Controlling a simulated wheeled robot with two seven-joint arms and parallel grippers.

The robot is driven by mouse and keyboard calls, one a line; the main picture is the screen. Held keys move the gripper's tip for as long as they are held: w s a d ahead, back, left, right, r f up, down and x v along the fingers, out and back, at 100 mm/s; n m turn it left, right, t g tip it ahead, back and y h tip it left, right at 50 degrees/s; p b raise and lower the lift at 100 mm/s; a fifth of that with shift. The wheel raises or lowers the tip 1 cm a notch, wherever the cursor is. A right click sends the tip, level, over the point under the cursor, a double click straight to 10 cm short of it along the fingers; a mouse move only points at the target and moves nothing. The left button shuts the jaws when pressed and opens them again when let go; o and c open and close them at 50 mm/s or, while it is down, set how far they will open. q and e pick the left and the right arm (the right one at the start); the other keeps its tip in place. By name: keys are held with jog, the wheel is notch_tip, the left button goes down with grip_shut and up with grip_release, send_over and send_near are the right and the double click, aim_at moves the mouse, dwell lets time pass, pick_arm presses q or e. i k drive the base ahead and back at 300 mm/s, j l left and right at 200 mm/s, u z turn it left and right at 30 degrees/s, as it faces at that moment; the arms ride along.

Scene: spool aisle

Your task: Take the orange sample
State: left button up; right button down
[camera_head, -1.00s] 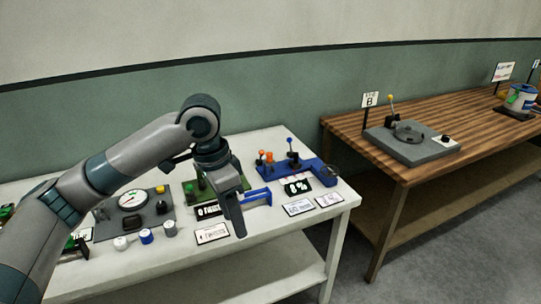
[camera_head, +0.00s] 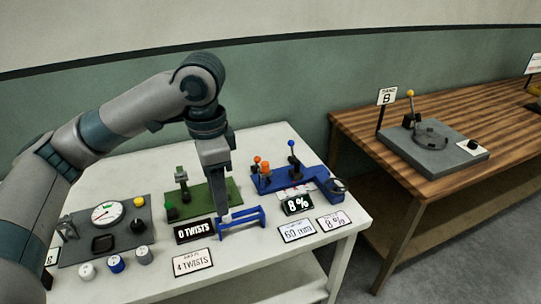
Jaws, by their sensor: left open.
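My left gripper (camera_head: 222,208) comes in from the left and points down, open, over the white table beside a small blue rack (camera_head: 240,219). The gripper covers part of the green device and the rack's left end. I cannot tell whether it touches the rack. Small orange pieces (camera_head: 265,167) stand on the blue device (camera_head: 291,187) to the right of and behind the gripper. I cannot tell whether one of them is the orange sample. My right gripper is out of view.
A green device (camera_head: 228,188) stands behind the gripper. A grey gauge panel (camera_head: 85,247) is at left. Signs read "0 TWISTS" (camera_head: 194,230), "4 TWISTS" (camera_head: 192,263) and "8 %" (camera_head: 297,204). A wooden table (camera_head: 440,185) with a grey device (camera_head: 435,151) stands at right beyond a floor gap.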

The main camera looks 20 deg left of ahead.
aim_at(265, 165)
jog(key=i, duration=1.15)
